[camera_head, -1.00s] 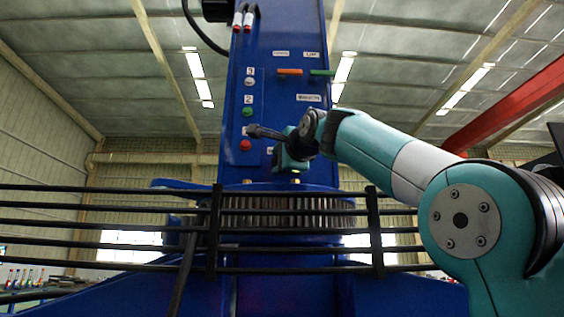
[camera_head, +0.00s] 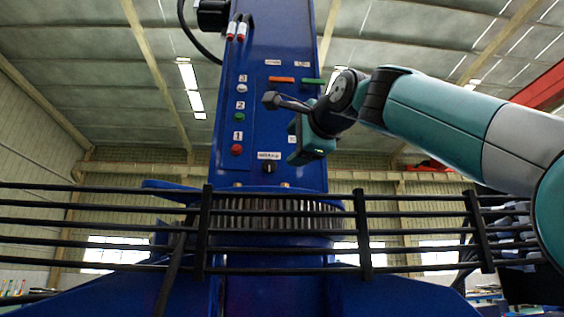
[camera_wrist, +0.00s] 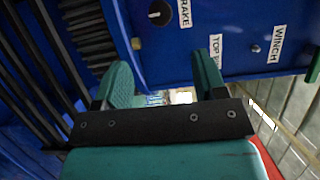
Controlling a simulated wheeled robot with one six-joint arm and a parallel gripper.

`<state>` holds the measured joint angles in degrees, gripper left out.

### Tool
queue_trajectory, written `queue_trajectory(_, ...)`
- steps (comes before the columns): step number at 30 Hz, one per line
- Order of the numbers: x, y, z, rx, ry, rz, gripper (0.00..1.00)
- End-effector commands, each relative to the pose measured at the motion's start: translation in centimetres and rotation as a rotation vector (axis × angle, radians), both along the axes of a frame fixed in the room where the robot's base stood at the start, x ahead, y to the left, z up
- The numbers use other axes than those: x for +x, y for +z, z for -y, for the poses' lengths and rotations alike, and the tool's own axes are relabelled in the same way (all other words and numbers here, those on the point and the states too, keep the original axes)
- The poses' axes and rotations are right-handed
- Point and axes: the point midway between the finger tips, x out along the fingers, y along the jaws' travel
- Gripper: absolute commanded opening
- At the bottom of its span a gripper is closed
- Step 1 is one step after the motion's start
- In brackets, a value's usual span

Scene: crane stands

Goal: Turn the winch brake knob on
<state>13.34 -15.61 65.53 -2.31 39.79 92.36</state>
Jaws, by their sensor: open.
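The winch brake knob (camera_head: 269,168) is a small dark knob low on the blue column, under a white label. In the wrist view, the black round knob (camera_wrist: 160,12) with a light mark shows at the top edge beside a label ending in "RAKE". My gripper (camera_head: 308,148) is in front of the column, up and to the right of the knob. In the wrist view my gripper (camera_wrist: 164,78) has its two teal fingers apart with nothing between them. The knob lies beyond the fingers, apart from them.
A small switch (camera_wrist: 255,48) sits by the "WINCH" label. A black railing (camera_head: 205,230) crosses the front.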

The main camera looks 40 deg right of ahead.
Motion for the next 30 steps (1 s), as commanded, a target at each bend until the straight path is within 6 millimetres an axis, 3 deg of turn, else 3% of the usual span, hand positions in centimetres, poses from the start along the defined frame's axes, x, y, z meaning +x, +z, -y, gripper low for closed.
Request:
queue_trajectory(2,-2.1,-0.2,-0.4,-0.002,-0.003,0.004,0.65)
queue_trajectory(10,-4.2,-0.3,-1.0,-0.004,-0.001,0.002,0.65)
queue_trajectory(30,-4.8,-0.1,-0.9,0.0,-0.001,-0.002,0.65)
